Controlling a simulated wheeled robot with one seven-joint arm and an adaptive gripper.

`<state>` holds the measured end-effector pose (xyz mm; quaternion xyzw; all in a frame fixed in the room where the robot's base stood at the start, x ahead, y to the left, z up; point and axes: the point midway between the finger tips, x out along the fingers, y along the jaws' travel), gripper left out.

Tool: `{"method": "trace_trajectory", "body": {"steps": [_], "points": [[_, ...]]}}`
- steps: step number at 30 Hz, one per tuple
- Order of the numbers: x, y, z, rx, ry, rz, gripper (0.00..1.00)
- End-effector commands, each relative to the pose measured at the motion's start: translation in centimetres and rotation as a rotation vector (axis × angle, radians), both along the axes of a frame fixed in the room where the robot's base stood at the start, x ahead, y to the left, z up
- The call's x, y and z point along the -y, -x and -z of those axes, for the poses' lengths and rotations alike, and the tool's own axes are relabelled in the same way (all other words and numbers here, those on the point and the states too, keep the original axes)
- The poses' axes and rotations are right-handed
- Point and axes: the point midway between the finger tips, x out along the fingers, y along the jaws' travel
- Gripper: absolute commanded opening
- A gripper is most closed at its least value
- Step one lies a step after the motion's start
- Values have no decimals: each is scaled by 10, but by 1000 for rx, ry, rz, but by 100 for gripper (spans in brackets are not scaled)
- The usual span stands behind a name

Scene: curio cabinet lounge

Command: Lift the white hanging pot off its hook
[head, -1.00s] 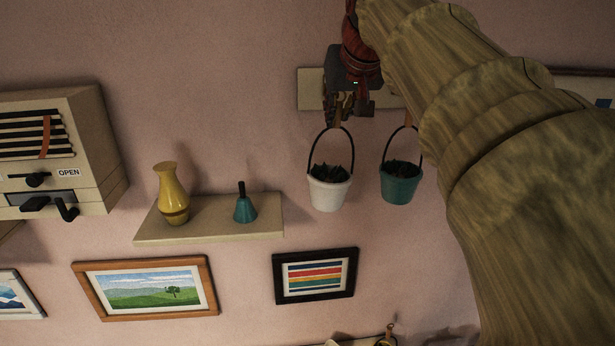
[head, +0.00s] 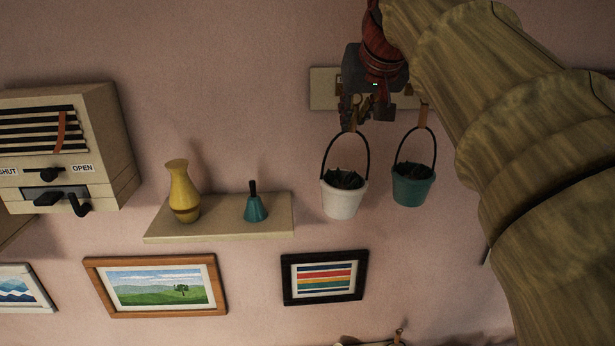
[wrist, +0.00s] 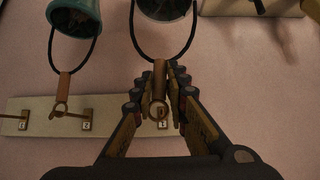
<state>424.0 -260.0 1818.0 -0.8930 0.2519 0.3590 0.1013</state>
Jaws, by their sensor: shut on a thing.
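The white hanging pot (head: 343,203) holds dark plants and hangs upright from a black handle. A brown strap (wrist: 159,78) with a ring joins the handle. My gripper (head: 362,110) is shut on this strap, with its fingers (wrist: 166,88) on both sides of it. The pale hook rail (head: 322,88) is partly hidden behind my gripper.
A teal pot (head: 413,190) hangs close on the right of the white pot. A shelf (head: 220,229) with a yellow vase (head: 184,195) and a teal bell (head: 255,208) is on the left. A black-framed striped picture (head: 324,252) hangs below.

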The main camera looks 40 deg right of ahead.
Motion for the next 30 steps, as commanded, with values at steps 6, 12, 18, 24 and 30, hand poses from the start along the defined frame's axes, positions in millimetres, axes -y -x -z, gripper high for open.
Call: {"method": "trace_trajectory", "body": {"steps": [6,12,18,24,30], "points": [[-10,17,-1,5,3,0,0],[-19,31,-1,4,3,0,0],[-24,40,-2,4,3,0,0],[-24,40,-2,3,2,0,0],[-26,38,2,3,2,-3,0]]}}
